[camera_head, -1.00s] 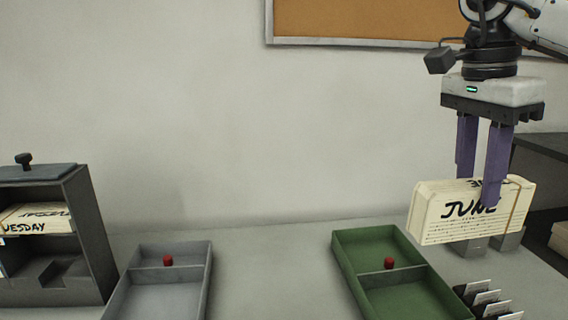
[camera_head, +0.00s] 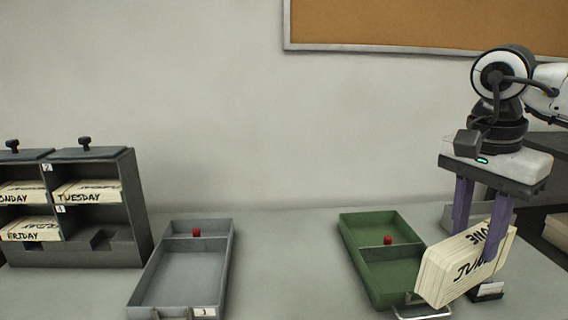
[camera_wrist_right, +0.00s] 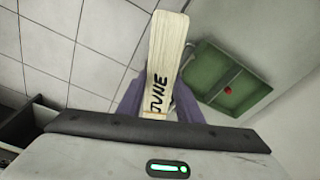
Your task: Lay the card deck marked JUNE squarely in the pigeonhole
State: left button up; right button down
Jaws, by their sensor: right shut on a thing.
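The card deck marked JUNE (camera_head: 458,268) is a cream block with black lettering, held tilted in the air at the right of the head view. My right gripper (camera_head: 478,232) is shut on it, with purple fingers on either side. The right wrist view shows the deck (camera_wrist_right: 168,62) between the fingers, its JUNE edge facing the camera. The pigeonhole rack (camera_head: 143,212) stands at the left with dark compartments. Decks marked MONDAY (camera_head: 18,193), TUESDAY (camera_head: 88,192) and FRIDAY (camera_head: 30,230) lie in three of them; the lower right compartment (camera_head: 100,238) looks empty. My left gripper is not in view.
A grey tray (camera_head: 228,262) with a red knob stands between the rack and a green tray (camera_head: 352,243), also with a red knob. The held deck is close to the green tray's right side. Bare table lies between the trays.

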aim_at(454, 296)
jog(key=s+a+f+n, duration=0.1)
jog(key=f+n, duration=0.1)
jog(key=f, duration=0.1)
jog(key=s+a+f+n, duration=0.1)
jog(key=f, duration=0.2)
jog(key=s+a+f+n, duration=0.1)
jog(key=f+n, duration=0.1)
jog(key=f, duration=0.2)
jog(key=shift+s+n+y, duration=0.15)
jog(key=shift+n+y, duration=0.15)
jog(key=s+a+f+n+t+y, duration=0.1)
jog(key=s+a+f+n, duration=0.4)
jog(key=s+f+n, duration=0.2)
jog(key=shift+s+a+f, duration=0.4)
jog(key=shift+s+f, duration=0.35)
jog(key=shift+s, duration=0.1)
jog(key=shift+w+r, duration=0.1)
